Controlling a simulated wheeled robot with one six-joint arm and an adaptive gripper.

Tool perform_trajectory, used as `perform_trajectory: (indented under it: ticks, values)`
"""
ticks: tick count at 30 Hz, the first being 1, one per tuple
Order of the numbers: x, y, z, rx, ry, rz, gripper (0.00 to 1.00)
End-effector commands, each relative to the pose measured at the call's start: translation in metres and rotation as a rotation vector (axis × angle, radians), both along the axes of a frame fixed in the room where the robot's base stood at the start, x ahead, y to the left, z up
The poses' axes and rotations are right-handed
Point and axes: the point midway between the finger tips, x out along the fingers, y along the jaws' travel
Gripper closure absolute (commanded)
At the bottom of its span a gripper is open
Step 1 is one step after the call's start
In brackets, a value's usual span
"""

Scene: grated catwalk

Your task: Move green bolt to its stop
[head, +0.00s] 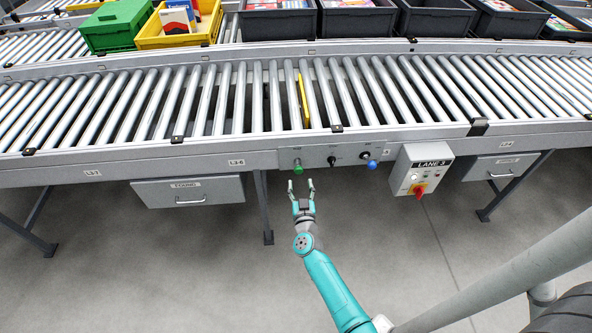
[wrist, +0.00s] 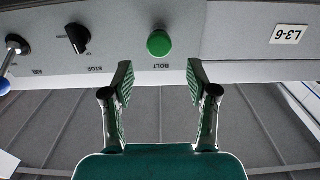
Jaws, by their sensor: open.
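The green bolt (head: 298,167) is a small round green knob on the grey side panel of the conveyor in the head view. In the wrist view the green bolt (wrist: 159,43) sits above a label reading BOLT, beyond the fingertips and roughly midway between them. My gripper (head: 301,187) is open and empty just below and in front of the knob, not touching it. In the wrist view my gripper (wrist: 158,72) shows both fingers spread apart. The bolt's slot and its stop cannot be made out.
Beside the bolt are a black selector knob (head: 332,160) and a blue-tipped lever (head: 372,164). A LANE 3 control box (head: 420,170) projects at right. A drawer (head: 188,191) hangs at left. A yellow bar (head: 303,100) stands among the rollers. The floor below is clear.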

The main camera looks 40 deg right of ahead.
Motion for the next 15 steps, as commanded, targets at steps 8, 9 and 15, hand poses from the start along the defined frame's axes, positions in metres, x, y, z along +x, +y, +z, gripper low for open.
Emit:
perform_trajectory:
  ticks: [8,9,15]
  values:
    - [0.039,-0.027,0.001,0.000,0.000,0.000,0.42]
    - [0.044,-0.029,0.001,-0.001,0.001,0.000,0.42]
    - [0.058,-0.039,0.000,0.000,0.000,0.001,0.42]
